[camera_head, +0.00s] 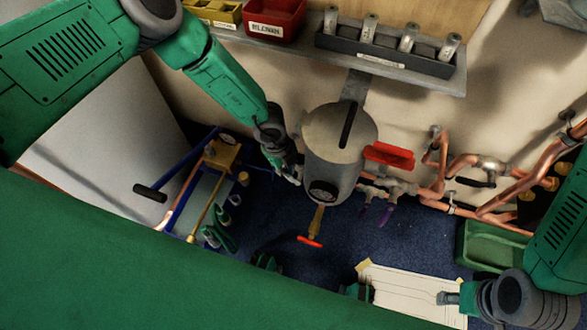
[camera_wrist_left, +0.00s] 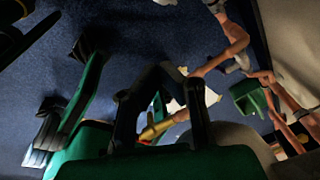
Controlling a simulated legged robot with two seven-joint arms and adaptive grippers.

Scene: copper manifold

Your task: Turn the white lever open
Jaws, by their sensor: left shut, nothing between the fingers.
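I cannot pick out a white lever for certain in either view. A grey tank (camera_head: 340,150) with a round gauge hangs on the wall in the head view. A wide red handle (camera_head: 389,154) is at its right, and a brass outlet with a small red lever (camera_head: 310,241) is below it. My left gripper (camera_head: 291,174) is shut and empty, close against the tank's left side; contact is unclear. In the wrist view its dark fingers (camera_wrist_left: 160,95) are in front of a brass fitting (camera_wrist_left: 155,130). My right gripper (camera_head: 447,298) is at the lower right, its jaws too small to read.
Copper pipes (camera_head: 470,162) with valves run along the right wall. A shelf (camera_head: 440,83) with bins is above. A blue-framed cart (camera_head: 185,165) stands left of the tank. A green crate (camera_head: 490,248) and a pale board (camera_head: 400,290) are at the lower right.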

